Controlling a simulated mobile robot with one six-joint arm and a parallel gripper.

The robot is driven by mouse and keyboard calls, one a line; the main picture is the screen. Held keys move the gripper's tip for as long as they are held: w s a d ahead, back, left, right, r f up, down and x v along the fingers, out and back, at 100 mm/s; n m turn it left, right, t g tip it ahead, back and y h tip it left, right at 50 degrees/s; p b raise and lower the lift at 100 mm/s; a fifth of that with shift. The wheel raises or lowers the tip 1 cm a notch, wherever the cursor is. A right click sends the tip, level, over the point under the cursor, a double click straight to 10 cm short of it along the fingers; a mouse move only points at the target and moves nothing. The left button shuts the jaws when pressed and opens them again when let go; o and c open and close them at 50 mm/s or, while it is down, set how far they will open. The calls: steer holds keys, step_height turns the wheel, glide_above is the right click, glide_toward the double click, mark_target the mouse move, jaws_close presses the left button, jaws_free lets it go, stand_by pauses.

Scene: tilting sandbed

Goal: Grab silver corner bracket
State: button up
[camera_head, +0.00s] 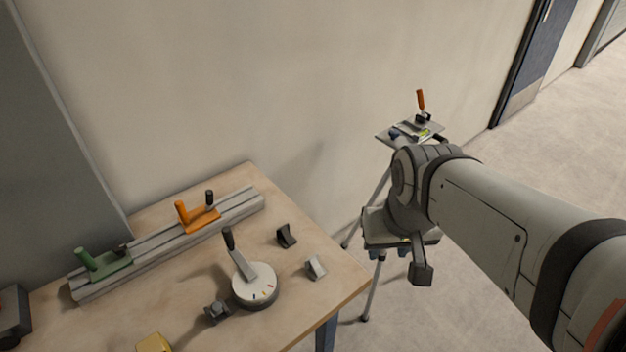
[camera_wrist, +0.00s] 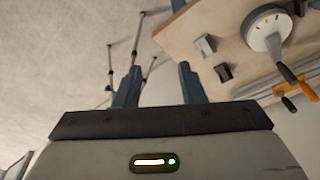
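The silver corner bracket (camera_head: 315,267) lies on the wooden table near its right edge. It also shows in the wrist view (camera_wrist: 205,45), up and to the right of my fingers. A similar dark bracket (camera_head: 286,236) sits close to it, toward the wall. My gripper (camera_wrist: 160,82) is open, its two blue fingers apart with nothing held between them. It is off to the right of the table in the head view, apart from the silver bracket.
A round white dial with a dark-handled lever (camera_head: 255,285) stands left of the bracket. A grey rail (camera_head: 160,240) with green and orange clamps runs along the table's back. A tripod platform (camera_head: 385,134) stands behind my arm. The wall closes off the back.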

steer(key=shift+s, duration=0.1)
steer(key=shift+o, duration=1.2)
steer(key=shift+a, duration=0.3)
steer(key=o, duration=0.3)
steer(key=w+f, duration=0.1)
steer(key=w+n, duration=0.1)
steer(key=shift+w+a+f+n+b, duration=0.1)
steer(key=shift+w+f+n+b, duration=0.2)
steer(key=shift+w+f+b, duration=0.1)
steer(key=w+a+f+n, duration=0.1)
steer(key=w, duration=0.1)
steer(key=w+a+f+n+g, duration=0.1)
steer(key=w+a+f, duration=0.1)
steer(key=shift+a+f+b, duration=0.15)
steer(key=shift+f+b, duration=0.05)
steer(key=shift+b, duration=0.15)
steer(key=n+g+b, duration=0.1)
steer(key=n+g, duration=0.1)
steer(key=n, duration=0.1)
glide_above(315, 264)
steer(key=f, duration=0.8)
steer(key=shift+s, duration=0.2)
steer(key=shift+n, duration=0.3)
steer(key=f, duration=0.8)
steer(key=shift+w+f, duration=0.1)
steer(key=shift+w, duration=0.1)
